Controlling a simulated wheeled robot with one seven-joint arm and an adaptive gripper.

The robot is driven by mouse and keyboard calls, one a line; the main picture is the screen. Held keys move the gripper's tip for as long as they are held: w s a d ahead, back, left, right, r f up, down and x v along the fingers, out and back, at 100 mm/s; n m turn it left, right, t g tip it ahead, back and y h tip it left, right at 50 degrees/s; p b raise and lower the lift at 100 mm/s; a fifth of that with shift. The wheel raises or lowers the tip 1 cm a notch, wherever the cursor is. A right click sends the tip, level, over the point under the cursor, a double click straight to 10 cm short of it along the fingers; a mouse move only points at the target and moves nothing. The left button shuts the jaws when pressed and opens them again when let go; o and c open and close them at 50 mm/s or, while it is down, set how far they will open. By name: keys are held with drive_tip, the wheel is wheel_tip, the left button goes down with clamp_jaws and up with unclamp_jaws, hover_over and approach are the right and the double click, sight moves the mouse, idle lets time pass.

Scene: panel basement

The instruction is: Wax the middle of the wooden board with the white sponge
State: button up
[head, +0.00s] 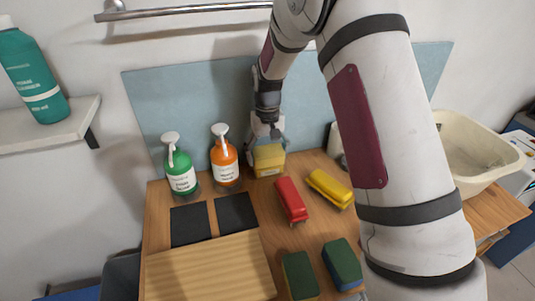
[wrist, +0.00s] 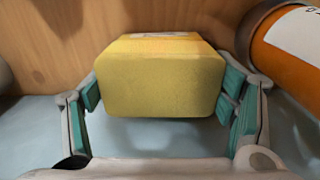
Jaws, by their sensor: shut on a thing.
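My gripper (head: 267,128) is at the back of the wooden table, in front of the blue-grey panel. It is shut on a yellow block (head: 269,160), which looks like a sponge with a pale label. In the wrist view the yellow block (wrist: 160,80) sits between the teal finger pads of my gripper (wrist: 165,95). The wooden board (head: 210,268) lies flat at the front left of the table, its top bare. I see no sponge that is clearly white; a whitish object (head: 335,143) is mostly hidden behind my arm.
Green (head: 180,167) and orange (head: 224,158) pump bottles stand left of my gripper; the orange one is close. Two black pads (head: 212,220), a red brush (head: 291,200), a yellow brush (head: 330,188) and two green-topped sponges (head: 299,275) lie around the board. A cream basin (head: 475,150) is right.

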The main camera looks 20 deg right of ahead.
sight(268, 150)
drive_tip(key=shift+r+p, duration=0.55)
drive_tip(key=shift+r, duration=2.75)
